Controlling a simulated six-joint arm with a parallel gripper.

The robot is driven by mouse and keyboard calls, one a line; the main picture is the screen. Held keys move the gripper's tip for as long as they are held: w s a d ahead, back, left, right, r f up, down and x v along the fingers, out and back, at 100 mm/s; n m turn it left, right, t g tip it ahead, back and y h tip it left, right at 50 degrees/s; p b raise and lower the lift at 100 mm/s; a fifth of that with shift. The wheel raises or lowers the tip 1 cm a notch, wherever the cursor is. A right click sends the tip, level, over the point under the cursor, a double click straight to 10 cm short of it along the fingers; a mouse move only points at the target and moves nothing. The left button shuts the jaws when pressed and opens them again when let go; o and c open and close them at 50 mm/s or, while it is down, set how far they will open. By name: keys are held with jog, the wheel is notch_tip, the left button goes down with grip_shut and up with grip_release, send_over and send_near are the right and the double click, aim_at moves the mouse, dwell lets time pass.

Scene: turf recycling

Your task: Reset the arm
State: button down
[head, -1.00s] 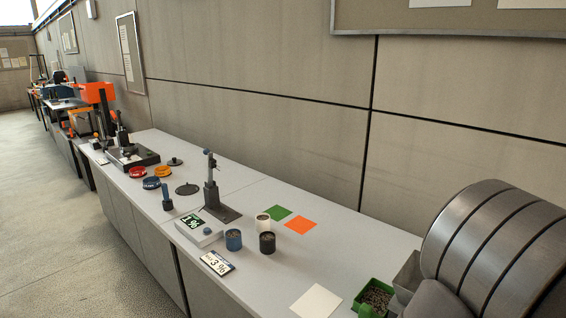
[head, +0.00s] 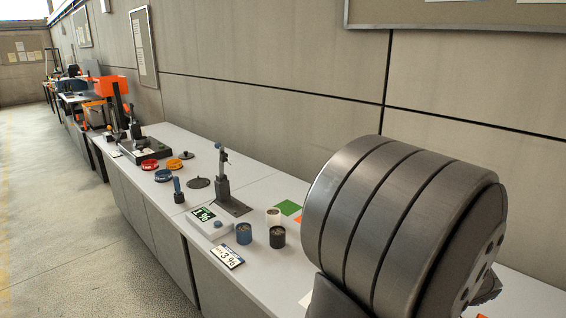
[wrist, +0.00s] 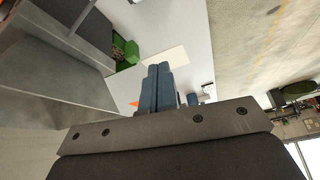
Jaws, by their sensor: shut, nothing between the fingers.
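My gripper (wrist: 158,85) shows in the wrist view, its two blue-grey fingers pressed together with nothing between them. It is in the air, with the bench top behind it. In the head view, a large dark grey cylindrical part of my own arm fills the lower right and hides part of the bench. The gripper fingers do not show in the head view.
A green container (wrist: 128,50) shows in the wrist view. The aisle floor is clear.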

jog(key=w+a+f+g+h, duration=0.3)
jog(key=w+a, duration=0.1)
jog(key=shift+w+a+g+h, duration=0.35)
jog(key=shift+g+h, duration=0.05)
dwell(0.4)
jog(key=shift+r, duration=0.15)
notch_tip(320, 180, up, 17)
jog(key=shift+s+a+r, duration=0.15)
jog(key=shift+s+a, duration=0.2)
jog(key=shift+s, duration=0.05)
dwell(0.4)
notch_tip(320, 180, down, 17)
jog(key=d, duration=0.1)
jog(key=shift+w, duration=0.2)
dwell(0.4)
dwell(0.4)
